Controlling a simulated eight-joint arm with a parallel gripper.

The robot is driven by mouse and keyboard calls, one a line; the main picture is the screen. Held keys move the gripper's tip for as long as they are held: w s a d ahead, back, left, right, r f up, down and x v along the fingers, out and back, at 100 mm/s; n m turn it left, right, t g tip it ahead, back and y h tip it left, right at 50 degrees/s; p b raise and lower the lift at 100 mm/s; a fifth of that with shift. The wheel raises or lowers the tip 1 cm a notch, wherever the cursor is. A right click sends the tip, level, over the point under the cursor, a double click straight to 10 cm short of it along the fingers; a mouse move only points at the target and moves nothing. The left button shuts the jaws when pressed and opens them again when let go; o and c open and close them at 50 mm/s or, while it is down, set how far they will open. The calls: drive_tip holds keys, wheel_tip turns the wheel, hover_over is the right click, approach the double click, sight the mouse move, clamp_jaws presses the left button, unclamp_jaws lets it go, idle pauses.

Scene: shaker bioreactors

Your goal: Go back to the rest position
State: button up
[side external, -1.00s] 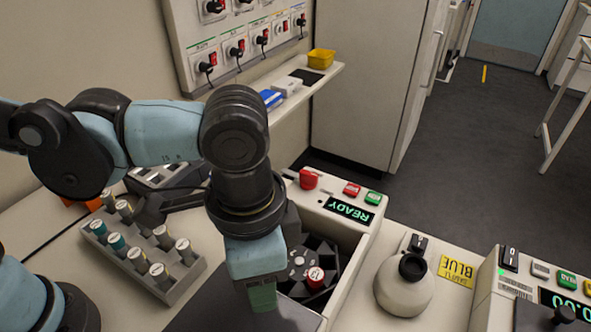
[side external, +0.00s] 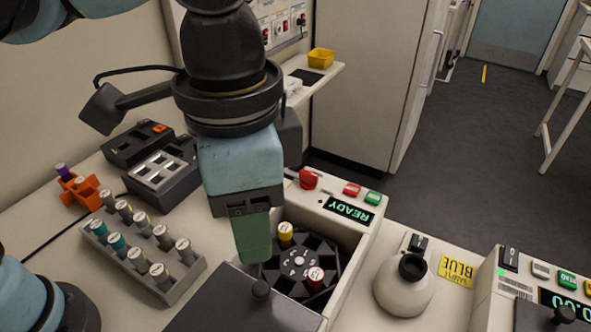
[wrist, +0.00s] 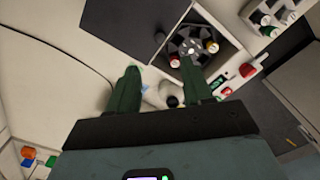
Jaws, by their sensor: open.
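My gripper (side external: 254,238) hangs fingers-down over the left side of the open centrifuge-like machine (side external: 362,232) in the side external view. Its green fingers overlap in that view. In the wrist view my gripper (wrist: 165,85) shows two green fingers spread apart with nothing held between them. The machine's black rotor (side external: 312,255) carries a yellow-capped tube (side external: 286,235) and a red-capped tube (side external: 315,278). The rotor also shows in the wrist view (wrist: 188,35), beyond the fingers. The machine's display reads READY.
A grey rack (side external: 190,284) of several capped tubes stands left of the machine. An orange holder (side external: 80,192) and dark block devices (side external: 165,182) are behind it. A round white device (side external: 403,290) stands to the right. A dark lid (side external: 225,305) with a knob lies in front of the rotor.

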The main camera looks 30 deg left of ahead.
drive_tip(key=w+a+f+n+t, duration=0.2)
drive_tip(key=a+f+n, duration=0.1)
drive_tip(key=a, duration=0.6)
drive_tip(key=w+a+f+n+t, duration=0.2)
drive_tip(key=w+a+f+n, duration=0.1)
drive_tip(key=a, duration=0.6)
drive_tip(key=w+a+f+n+t, duration=0.3)
drive_tip(key=a, duration=0.6)
drive_tip(key=shift+w+f, duration=0.15)
drive_tip(key=shift+f, duration=0.2)
